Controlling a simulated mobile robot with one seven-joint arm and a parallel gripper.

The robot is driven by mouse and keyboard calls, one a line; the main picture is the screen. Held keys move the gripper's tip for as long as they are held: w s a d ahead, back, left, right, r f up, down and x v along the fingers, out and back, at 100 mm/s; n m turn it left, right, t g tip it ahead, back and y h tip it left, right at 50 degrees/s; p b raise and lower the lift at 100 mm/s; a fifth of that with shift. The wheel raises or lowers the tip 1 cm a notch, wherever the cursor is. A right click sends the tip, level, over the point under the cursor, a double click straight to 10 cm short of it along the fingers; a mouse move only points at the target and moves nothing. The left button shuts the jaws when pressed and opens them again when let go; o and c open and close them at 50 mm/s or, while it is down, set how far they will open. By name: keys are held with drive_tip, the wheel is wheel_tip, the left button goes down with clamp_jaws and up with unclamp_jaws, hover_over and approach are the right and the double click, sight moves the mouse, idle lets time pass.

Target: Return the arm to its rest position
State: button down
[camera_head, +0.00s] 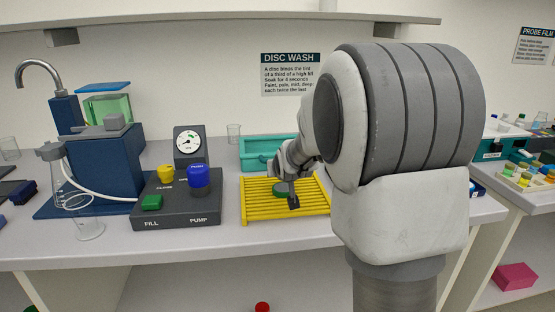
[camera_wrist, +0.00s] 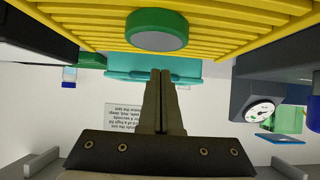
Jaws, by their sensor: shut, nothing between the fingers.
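My gripper (camera_head: 293,201) is shut and empty, above the yellow slatted rack (camera_head: 257,216) on the bench. In the wrist view my gripper (camera_wrist: 161,74) shows its two fingers together, with nothing between them. A green disc-shaped piece (camera_head: 279,188) is on the rack, just behind my fingers in the head view. In the wrist view the green piece (camera_wrist: 157,29) is apart from the fingertips. My arm hides part of the rack and the bench to the right.
A teal tray (camera_head: 256,153) stands behind the rack. A dark control box (camera_head: 177,213) with a blue knob (camera_head: 198,178) and a gauge (camera_head: 187,140) stand left. A shelf (camera_head: 200,16) runs overhead.

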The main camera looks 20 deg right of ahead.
drive_tip(key=shift+s+a+f, duration=0.1)
drive_tip(key=shift+s+f, duration=0.2)
drive_tip(key=shift+s, duration=0.25)
drive_tip(key=shift+s+a+f, duration=0.1)
drive_tip(key=shift+s+f, duration=0.15)
drive_tip(key=shift+s, duration=0.3)
drive_tip(key=shift+s+a+r, duration=0.15)
drive_tip(key=shift+s+r, duration=0.1)
drive_tip(key=shift+s, duration=0.05)
drive_tip(key=shift+g+y, duration=0.3)
drive_tip(key=shift+g, duration=0.3)
drive_tip(key=s+a+r, duration=0.1)
drive_tip(key=s, duration=0.1)
drive_tip(key=s+a+r, duration=0.1)
drive_tip(key=s, duration=0.1)
drive_tip(key=s+a+r, duration=0.1)
drive_tip(key=s, duration=0.1)
drive_tip(key=shift+s, duration=0.1)
drive_tip(key=s+a+n+g+y, duration=0.15)
drive_tip(key=s+a, duration=0.25)
drive_tip(key=s, duration=1)
drive_tip(key=s+a+n+g, duration=0.1)
drive_tip(key=s+a+g, duration=0.25)
drive_tip(key=s, duration=0.95)
wheel_tip(320, 180, up, 17)
drive_tip(key=p, duration=1.6)
drive_tip(key=shift+s+f+t+p, duration=0.15)
drive_tip(key=shift+t+p, duration=0.15)
